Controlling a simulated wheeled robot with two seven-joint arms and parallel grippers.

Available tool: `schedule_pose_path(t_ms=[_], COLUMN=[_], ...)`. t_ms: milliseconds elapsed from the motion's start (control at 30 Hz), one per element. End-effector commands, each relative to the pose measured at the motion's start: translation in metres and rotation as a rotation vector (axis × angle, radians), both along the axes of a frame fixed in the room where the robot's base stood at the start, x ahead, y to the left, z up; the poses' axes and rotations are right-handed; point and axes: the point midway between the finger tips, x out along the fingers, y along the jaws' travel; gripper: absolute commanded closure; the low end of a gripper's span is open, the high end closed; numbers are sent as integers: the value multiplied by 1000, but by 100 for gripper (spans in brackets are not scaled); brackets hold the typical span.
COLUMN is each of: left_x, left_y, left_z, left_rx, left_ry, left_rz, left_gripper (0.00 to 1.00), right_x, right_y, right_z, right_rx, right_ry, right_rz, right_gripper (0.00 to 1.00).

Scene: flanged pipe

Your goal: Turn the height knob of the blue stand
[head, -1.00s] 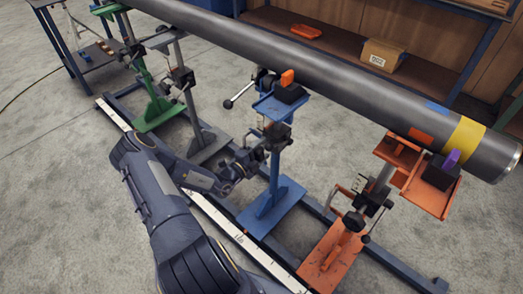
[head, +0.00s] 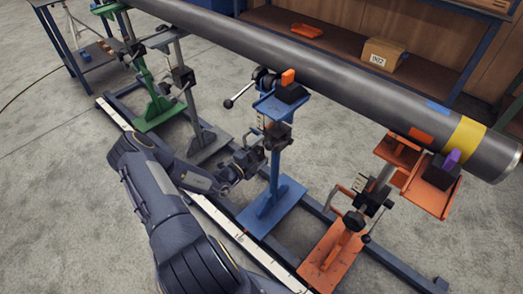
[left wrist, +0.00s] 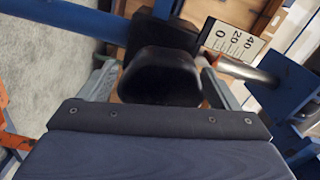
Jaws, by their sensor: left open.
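The blue stand (head: 268,205) stands upright on the floor rail under the long pipe. Its black height knob (left wrist: 160,75) fills the upper middle of the left wrist view, in front of a black clamp body. My left gripper (head: 258,157) is at the blue stand's post, just left of and below the black clamp (head: 277,137). In the left wrist view its two grey fingers are spread on either side of the knob. I cannot tell whether they touch it. My right gripper is not in view.
The grey pipe (head: 330,75) runs overhead across the stands. An orange stand (head: 335,250) is to the right; a grey stand (head: 205,145) and a green stand (head: 158,110) are to the left. Open floor lies in front.

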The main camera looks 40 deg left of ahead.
Motion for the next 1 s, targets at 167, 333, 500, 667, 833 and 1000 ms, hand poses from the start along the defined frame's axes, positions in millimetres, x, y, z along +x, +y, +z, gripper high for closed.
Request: schedule_pose_path(t_ms=[167,333,500,667,833,1000], left_x=[-31,-57,-69,-70,-70,-71], left_y=[4,6,6,6,6,2], left_z=[0,0,0,0,-1,-15], left_rx=[0,1,0,0,12,252], left_ry=[3,2,1,0,0,-10], left_rz=[3,3,2,1,-1,-35], left_gripper=[16,16,16,16,16,16], right_x=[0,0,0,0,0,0], right_y=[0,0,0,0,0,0], right_z=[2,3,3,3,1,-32], right_rx=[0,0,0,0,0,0], right_ry=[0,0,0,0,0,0], right_rz=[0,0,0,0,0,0], right_gripper=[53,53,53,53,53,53])
